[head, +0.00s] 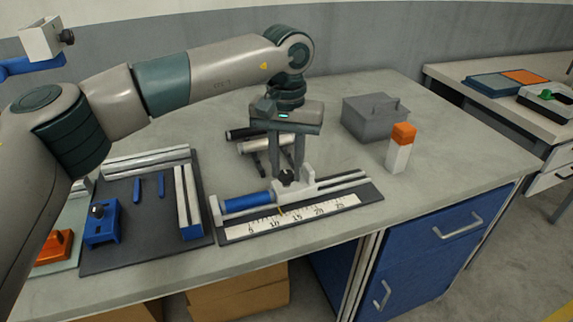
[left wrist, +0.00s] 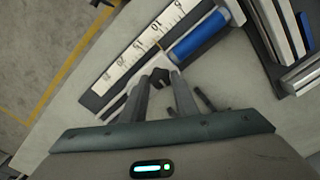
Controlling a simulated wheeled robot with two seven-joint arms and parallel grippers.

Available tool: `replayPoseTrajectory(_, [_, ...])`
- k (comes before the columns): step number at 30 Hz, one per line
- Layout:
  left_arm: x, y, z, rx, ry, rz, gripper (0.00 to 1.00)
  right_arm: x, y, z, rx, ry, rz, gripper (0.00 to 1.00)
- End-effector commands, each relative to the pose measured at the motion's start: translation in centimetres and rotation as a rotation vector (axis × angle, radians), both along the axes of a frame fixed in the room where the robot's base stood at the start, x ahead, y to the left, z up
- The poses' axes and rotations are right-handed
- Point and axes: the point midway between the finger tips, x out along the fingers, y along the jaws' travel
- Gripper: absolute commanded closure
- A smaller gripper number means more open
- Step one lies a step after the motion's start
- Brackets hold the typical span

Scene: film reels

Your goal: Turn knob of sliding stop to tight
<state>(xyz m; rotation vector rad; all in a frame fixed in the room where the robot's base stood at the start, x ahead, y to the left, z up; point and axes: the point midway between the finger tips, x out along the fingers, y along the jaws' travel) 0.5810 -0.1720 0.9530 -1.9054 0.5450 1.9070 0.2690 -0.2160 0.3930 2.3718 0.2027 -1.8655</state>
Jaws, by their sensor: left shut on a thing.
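The measuring jig (head: 231,233) is a dark base with a numbered white scale (head: 318,209), a pale rail and a blue cylinder (head: 248,201) at its left end. The pale sliding stop (head: 307,177) sits on the rail behind the scale, with a dark knob (head: 287,178) on it. My left gripper (head: 287,171) points down from above, its fingertips shut on the knob. In the left wrist view the knob (left wrist: 160,77) shows between the fingertips, with the scale (left wrist: 140,45) and blue cylinder (left wrist: 199,41) beyond. The knob's marking cannot be read. My right gripper is not in view.
Left of the jig lies a dark board (head: 135,255) with metal rails and a blue clamp (head: 102,225). Dark and silver cylinders (head: 252,145) lie behind the jig. A grey box (head: 370,118) and an orange-capped white bottle (head: 400,150) stand right. The table's front right is clear.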

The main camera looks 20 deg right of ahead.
Motion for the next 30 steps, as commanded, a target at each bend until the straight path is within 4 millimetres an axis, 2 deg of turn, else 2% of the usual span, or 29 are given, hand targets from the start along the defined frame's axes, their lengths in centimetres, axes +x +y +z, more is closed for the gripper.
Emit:
replayPoseTrajectory(13, [0.11, -0.01, 0.18, -0.002, -0.003, -0.014, 0.95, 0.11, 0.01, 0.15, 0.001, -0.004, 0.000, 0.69])
replayPoseTrajectory(14, [0.11, -0.01, 0.18, -0.002, -0.003, -0.013, 0.68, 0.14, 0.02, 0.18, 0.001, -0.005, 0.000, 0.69])
replayPoseTrajectory(15, [0.10, -0.01, 0.17, -0.002, -0.003, -0.013, 0.59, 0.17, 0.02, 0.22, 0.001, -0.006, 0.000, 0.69])
replayPoseTrajectory(16, [0.09, 0.00, 0.16, -0.002, -0.003, -0.013, 0.54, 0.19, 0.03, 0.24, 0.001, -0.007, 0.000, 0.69])
replayPoseTrajectory(30, [0.05, -0.01, 0.64, 0.000, -0.002, -0.013, 0.54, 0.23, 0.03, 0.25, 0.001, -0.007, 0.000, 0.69])
